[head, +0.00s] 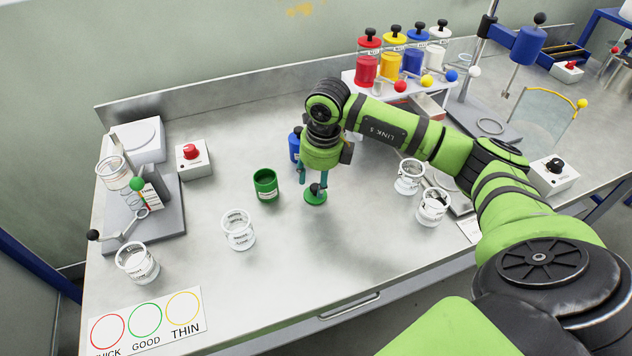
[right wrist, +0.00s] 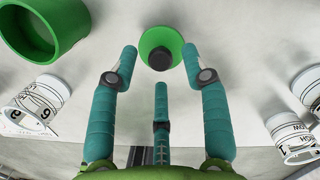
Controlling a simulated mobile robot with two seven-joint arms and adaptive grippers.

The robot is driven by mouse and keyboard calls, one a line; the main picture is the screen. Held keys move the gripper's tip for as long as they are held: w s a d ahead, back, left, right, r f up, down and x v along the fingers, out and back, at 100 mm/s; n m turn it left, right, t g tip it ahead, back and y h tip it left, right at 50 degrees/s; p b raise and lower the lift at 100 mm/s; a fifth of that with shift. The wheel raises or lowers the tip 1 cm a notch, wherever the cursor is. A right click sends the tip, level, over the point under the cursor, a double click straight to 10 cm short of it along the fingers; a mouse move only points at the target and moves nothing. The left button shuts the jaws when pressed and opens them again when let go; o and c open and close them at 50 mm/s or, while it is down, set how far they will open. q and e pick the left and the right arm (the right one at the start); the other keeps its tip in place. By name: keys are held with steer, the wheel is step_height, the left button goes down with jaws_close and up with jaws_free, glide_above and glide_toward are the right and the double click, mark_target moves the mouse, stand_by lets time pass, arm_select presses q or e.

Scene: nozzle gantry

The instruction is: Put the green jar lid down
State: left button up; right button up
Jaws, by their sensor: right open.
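The green jar lid (head: 316,197) is a flat green disc with a black knob, low over or on the steel bench. It also shows in the right wrist view (right wrist: 161,48), just past my fingertips. My right gripper (head: 316,182) is right above the lid. In the right wrist view its teal fingers (right wrist: 160,70) are spread apart, with the knob beyond the gap and no finger closed on it. The open green jar (head: 265,186) stands upright to the left of the lid. I cannot tell whether the lid touches the bench. My left gripper is not in view.
Glass beakers stand left (head: 238,231) and right (head: 408,177) of the gripper. A blue jar (head: 295,145) stands close behind it, partly hidden. A card with coloured rings (head: 147,321) lies at the front left. The bench in front of the lid is clear.

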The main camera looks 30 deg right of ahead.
step_height(320, 180, up, 11)
steer(key=s+b, duration=0.1)
steer(key=b, duration=0.1)
steer(key=shift+s+d+f, duration=0.15)
steer(key=shift+f, duration=0.05)
